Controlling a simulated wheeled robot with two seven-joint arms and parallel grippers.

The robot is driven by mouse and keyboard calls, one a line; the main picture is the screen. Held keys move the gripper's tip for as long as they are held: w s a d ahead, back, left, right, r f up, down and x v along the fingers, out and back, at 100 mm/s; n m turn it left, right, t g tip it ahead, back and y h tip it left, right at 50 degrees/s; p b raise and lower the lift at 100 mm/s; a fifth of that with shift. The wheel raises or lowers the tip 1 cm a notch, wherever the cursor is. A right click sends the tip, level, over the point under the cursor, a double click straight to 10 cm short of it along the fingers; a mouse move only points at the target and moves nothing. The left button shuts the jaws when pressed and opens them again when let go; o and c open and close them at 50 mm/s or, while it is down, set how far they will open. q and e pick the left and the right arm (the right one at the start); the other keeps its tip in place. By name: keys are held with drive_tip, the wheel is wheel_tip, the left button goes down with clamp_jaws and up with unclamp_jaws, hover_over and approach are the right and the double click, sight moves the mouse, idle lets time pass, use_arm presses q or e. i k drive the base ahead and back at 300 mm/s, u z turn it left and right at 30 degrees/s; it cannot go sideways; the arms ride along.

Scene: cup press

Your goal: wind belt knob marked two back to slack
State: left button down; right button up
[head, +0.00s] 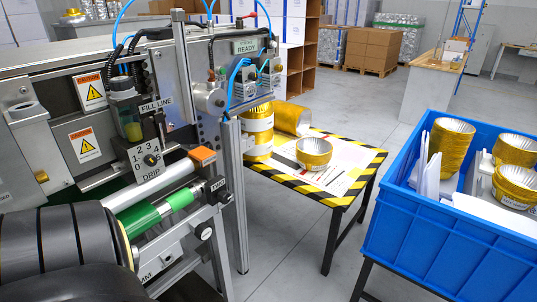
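The press machine (60,60) fills the left side. A black knob (206,232) sits on the bracket at its near right end, below a small dark tag (217,184) that seems to read TWO; the print is too small to be sure. A green belt or roller (138,219) runs beside a pale metal roller (165,181). I cannot tell from this view how taut it is. A separate black dial (151,159) with numbers 0 to 3 is marked DRIP.
A striped-edge table (345,187) holds gold foil cups (314,152) and stacked cups (257,128). A blue crate (400,222) with cups stands at right. The floor between table and crate is clear.

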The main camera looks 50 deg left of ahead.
sight(223, 197)
drive_tip(key=i, duration=1)
drive_tip(key=u, duration=3.8)
